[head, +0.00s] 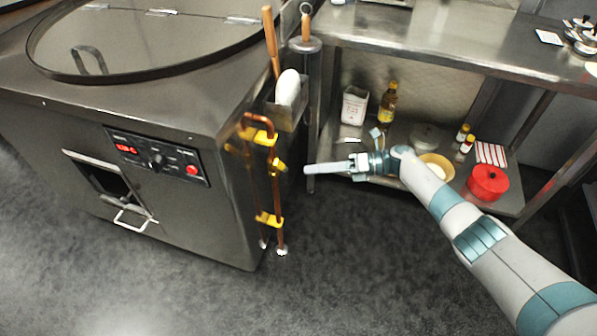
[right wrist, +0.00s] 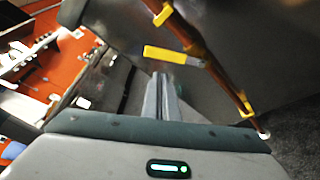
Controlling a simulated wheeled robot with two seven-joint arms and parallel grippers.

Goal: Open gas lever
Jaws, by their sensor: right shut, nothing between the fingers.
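Copper gas pipes (head: 273,180) run upright along the side of the steel tandoor, with yellow parts on them. A yellow lever (right wrist: 166,54) sticks out sideways from a pipe in the right wrist view. A yellow part at mid-height on the pipes (head: 279,165) in the head view looks like the same lever. My right gripper (head: 310,169) is shut and empty, just right of the pipes. In the right wrist view its closed fingertips (right wrist: 160,78) point towards the lever and appear a little short of it; contact cannot be told. My left gripper is not in view.
The tandoor (head: 210,235) with its control panel (head: 157,157) stands left of the pipes. A holder box (head: 284,115) hangs above them. A steel shelf (head: 350,190) at right carries a bottle (head: 387,104), a yellow bowl (head: 440,161) and a red pot (head: 488,182). The floor in front is clear.

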